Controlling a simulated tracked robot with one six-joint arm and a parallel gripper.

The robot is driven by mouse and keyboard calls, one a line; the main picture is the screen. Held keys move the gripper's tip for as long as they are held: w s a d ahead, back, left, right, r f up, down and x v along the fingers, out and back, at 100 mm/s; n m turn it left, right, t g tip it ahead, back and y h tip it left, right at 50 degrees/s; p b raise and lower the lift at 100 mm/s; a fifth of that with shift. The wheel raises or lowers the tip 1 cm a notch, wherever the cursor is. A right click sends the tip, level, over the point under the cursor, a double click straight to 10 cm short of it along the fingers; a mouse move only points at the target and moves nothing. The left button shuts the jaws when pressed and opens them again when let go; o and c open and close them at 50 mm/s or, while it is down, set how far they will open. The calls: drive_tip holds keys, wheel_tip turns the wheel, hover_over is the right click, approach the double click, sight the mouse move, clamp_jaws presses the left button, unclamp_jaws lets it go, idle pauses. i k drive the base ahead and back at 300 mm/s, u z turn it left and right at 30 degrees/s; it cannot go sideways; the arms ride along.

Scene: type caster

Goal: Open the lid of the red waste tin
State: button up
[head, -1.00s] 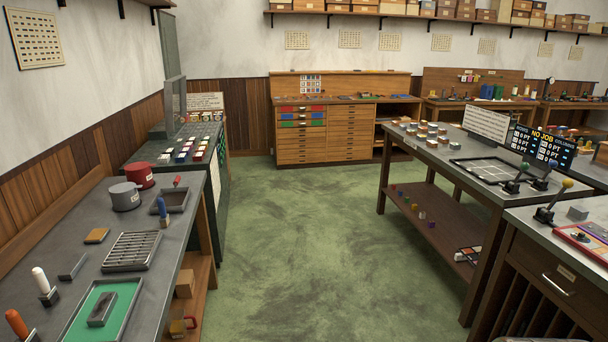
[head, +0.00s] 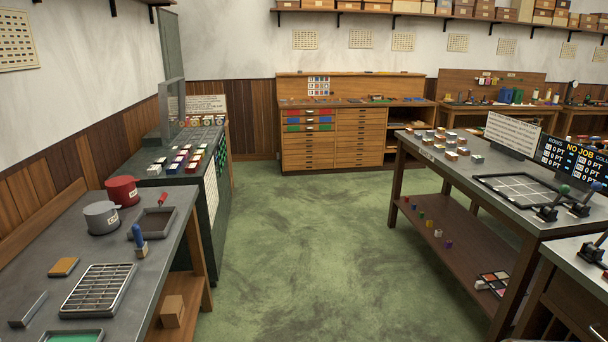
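The red waste tin (head: 122,191) stands on the grey-topped bench at the left, toward its far end. Its lid looks closed on top. A grey tin (head: 101,217) of similar shape stands right in front of it and hides part of its lower side. Each tin has a small pale label. My gripper is not in view.
The left bench (head: 135,290) also holds a dark tray (head: 154,221), a blue-handled tool (head: 139,240), a brown block (head: 63,267) and a slotted rack (head: 98,290). A dark cabinet (head: 212,210) stands beyond. The green floor (head: 300,250) between the benches is clear.

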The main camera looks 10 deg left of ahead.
sight(123, 180)
drive_tip(key=u, duration=0.2)
drive_tip(key=i, duration=1.45)
drive_tip(key=u, duration=0.55)
drive_tip(key=i, duration=0.65)
drive_tip(key=u, duration=0.8)
drive_tip(key=i, duration=0.55)
drive_tip(key=u, duration=0.95)
drive_tip(key=i, duration=1)
drive_tip(key=u, duration=0.45)
